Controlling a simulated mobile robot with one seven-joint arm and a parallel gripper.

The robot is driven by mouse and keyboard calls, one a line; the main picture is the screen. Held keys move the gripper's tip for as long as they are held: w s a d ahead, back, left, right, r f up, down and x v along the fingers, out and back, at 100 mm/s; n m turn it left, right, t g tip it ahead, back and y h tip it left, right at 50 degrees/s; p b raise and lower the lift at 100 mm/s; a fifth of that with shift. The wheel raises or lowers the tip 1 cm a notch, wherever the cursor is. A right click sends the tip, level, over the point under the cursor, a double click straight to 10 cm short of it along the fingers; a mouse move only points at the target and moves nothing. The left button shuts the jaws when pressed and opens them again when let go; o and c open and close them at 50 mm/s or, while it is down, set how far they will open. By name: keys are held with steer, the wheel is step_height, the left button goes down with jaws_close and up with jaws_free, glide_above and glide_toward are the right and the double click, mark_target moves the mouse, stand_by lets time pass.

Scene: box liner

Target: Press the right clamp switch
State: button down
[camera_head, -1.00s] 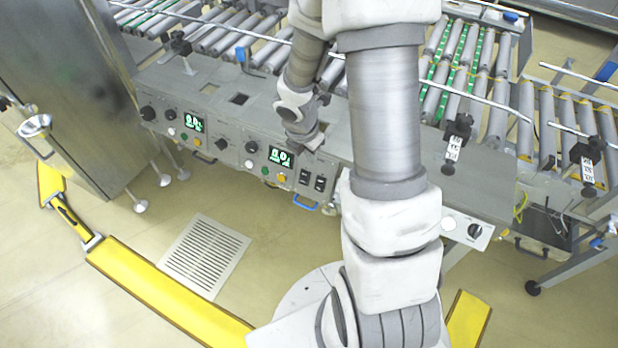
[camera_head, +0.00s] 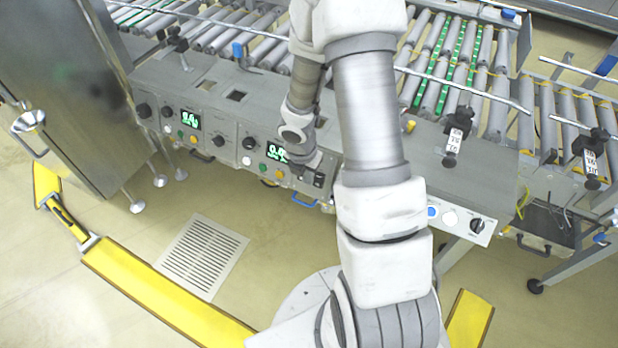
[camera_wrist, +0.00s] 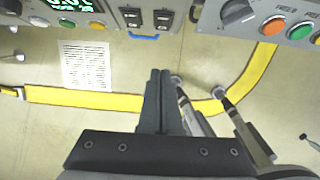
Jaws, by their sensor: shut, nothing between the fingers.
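Two black rocker switches sit side by side on the grey control panel, a left switch (camera_wrist: 131,17) and a right switch (camera_wrist: 164,19) in the wrist view. Which one the task calls the right clamp switch is not readable from labels; the right one of the pair matches by position. My gripper (camera_wrist: 158,74) is shut and empty, its fingertips below the switches in the wrist view with a gap in the picture. In the head view, my gripper (camera_head: 306,166) is at the panel front and hides part of the switch pair; the right switch (camera_head: 319,180) shows beside it.
A blue handle (camera_wrist: 143,37) is just under the switches. A green display (camera_wrist: 72,5) and buttons lie left; a rotary knob (camera_wrist: 237,12), orange button (camera_wrist: 272,26) and green button (camera_wrist: 299,31) lie right. A roller conveyor (camera_head: 440,75) is behind the panel.

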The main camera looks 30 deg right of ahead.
mark_target(315, 183)
steer(key=shift+w+d+f+b, duration=0.5)
steer(key=shift+d+f+b, duration=0.15)
steer(key=shift+f, duration=0.95)
steer(key=shift+w+d+f+b, duration=0.5)
steer(key=shift+d+f+b, duration=0.2)
steer(key=shift+f, duration=0.85)
steer(key=shift+w+d+f+b, duration=0.5)
steer(key=shift+d+f+b, duration=0.15)
steer(key=shift+f, duration=0.95)
